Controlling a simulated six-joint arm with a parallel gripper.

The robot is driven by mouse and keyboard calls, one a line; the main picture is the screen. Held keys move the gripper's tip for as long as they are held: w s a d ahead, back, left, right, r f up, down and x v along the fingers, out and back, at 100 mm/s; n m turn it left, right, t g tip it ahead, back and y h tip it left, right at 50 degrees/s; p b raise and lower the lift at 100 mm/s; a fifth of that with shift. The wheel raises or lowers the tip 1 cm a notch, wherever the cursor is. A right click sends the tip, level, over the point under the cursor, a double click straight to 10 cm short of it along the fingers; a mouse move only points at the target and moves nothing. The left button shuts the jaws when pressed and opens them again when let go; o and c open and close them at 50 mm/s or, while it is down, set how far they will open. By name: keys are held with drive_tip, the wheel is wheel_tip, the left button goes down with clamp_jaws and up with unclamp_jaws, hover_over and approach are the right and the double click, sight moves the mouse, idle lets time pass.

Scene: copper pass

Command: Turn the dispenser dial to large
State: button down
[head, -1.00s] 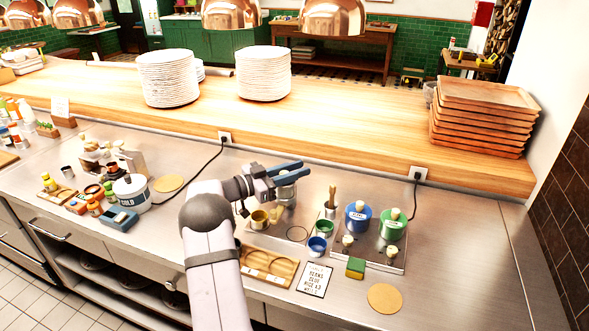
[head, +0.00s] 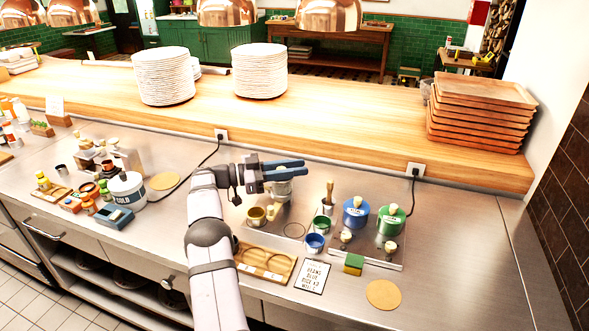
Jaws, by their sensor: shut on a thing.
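The dispenser (head: 282,189) is a pale, roundish unit on the steel counter, behind the small brass cup. My gripper (head: 298,167), with two blue fingers, is over its top and reaches in from the left. The fingers are close together and shut on the dial at the top of the dispenser. The dial itself is hidden by the fingers, so its setting and the size marks cannot be read.
A brass cup (head: 257,215) and a wooden tray (head: 262,262) sit in front of the dispenser. Blue (head: 355,213) and green (head: 389,222) canisters stand to the right. A printed card (head: 312,276) lies near the front. The wooden shelf (head: 330,130) rises behind.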

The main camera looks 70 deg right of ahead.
drive_tip(key=shift+r, duration=0.1)
idle(0.4)
drive_tip(key=c, duration=1.5)
unclamp_jaws()
drive_tip(key=shift+w+a, duration=0.25)
drive_tip(key=shift+w, duration=0.15)
drive_tip(key=shift+b+v, duration=0.95)
drive_tip(key=shift+v, duration=2.2)
